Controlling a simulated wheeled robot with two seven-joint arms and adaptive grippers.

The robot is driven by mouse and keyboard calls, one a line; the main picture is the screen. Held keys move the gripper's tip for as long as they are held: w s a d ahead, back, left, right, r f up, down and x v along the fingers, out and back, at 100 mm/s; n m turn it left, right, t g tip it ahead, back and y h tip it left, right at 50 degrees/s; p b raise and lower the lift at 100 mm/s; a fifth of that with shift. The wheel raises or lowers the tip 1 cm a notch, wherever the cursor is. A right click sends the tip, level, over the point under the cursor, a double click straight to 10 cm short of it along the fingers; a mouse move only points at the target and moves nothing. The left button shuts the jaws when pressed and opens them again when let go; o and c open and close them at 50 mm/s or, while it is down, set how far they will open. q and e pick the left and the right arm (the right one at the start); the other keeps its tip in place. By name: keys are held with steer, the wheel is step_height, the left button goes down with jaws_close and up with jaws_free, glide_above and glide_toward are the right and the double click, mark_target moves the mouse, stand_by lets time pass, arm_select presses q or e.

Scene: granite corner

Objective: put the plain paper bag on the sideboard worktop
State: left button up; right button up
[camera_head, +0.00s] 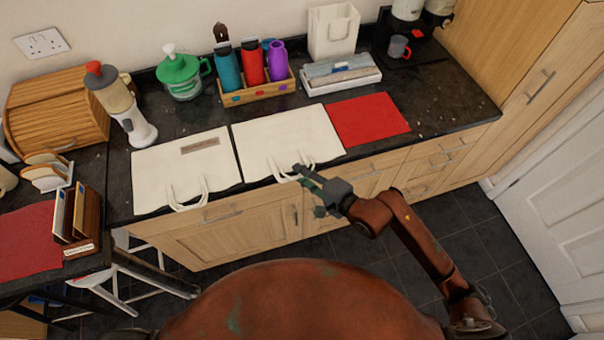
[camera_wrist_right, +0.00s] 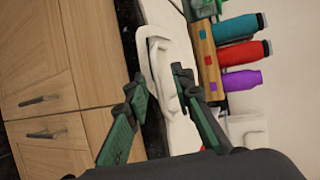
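The plain paper bag (camera_head: 285,133) is white, without a label, and lies flat on the dark worktop (camera_head: 440,110). Its handles (camera_head: 290,165) point to the front edge. My right gripper (camera_head: 302,176) is at these handles. In the right wrist view, the open fingers of the right gripper (camera_wrist_right: 161,76) stand on either side of a white handle (camera_wrist_right: 158,52); I cannot tell whether they touch it. A second white bag (camera_head: 185,165), with a brown label, lies flat to the left. My left gripper is not in view.
A red mat (camera_head: 368,119) lies right of the plain bag. Behind are a bottle crate (camera_head: 257,92), a white tray (camera_head: 341,80) and an upright white bag (camera_head: 333,32). A blender (camera_head: 125,105) stands at left. Another red mat (camera_head: 25,240) lies on the left surface.

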steer(key=v, duration=1.2)
steer(key=shift+d, duration=0.1)
